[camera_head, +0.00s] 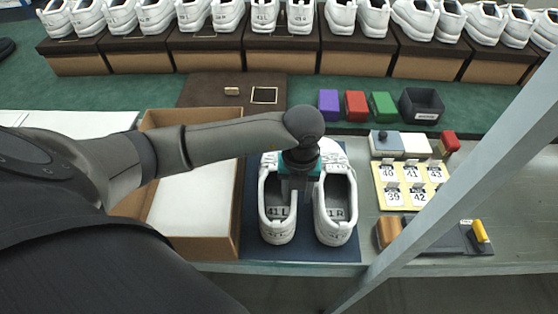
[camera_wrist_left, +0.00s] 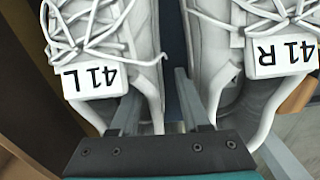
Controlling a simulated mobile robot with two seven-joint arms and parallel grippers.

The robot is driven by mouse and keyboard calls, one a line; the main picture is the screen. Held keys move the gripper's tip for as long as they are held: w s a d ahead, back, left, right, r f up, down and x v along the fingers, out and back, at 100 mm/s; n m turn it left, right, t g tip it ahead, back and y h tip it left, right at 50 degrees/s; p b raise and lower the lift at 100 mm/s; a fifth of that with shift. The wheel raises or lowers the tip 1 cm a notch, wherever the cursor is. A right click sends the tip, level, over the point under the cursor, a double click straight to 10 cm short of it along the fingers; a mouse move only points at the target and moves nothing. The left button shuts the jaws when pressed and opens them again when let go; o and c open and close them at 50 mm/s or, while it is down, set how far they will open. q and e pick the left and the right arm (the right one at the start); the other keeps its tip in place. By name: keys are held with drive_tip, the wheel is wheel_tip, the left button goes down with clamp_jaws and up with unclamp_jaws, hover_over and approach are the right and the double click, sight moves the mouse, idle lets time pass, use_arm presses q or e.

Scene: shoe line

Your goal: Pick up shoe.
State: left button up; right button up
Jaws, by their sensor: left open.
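A pair of white shoes stands on a dark blue mat (camera_head: 252,248). The left shoe (camera_head: 277,232) is marked 41 L and the right shoe (camera_head: 335,233) is marked 41 R. My left gripper (camera_head: 300,188) points down over the pair, its arm hiding part of the shoes' front. In the left wrist view the left gripper (camera_wrist_left: 158,103) is open and empty. The inner collar of the left shoe (camera_wrist_left: 150,85) shows between its fingers; contact cannot be told. The right shoe (camera_wrist_left: 215,50) lies beyond the right-hand finger. My right gripper is not in view.
An open cardboard box (camera_head: 232,225) with white lining stands left of the mat. A yellow number-card board (camera_head: 408,185), colored blocks (camera_head: 355,105) and a brush (camera_head: 388,231) lie right. White shoes on boxes (camera_head: 283,55) line the back. A grey post (camera_head: 470,165) crosses the right side.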

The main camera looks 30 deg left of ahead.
use_arm(q)
drive_tip(key=shift+c, duration=0.3)
drive_tip(key=shift+r, duration=0.1)
clamp_jaws()
idle(0.9)
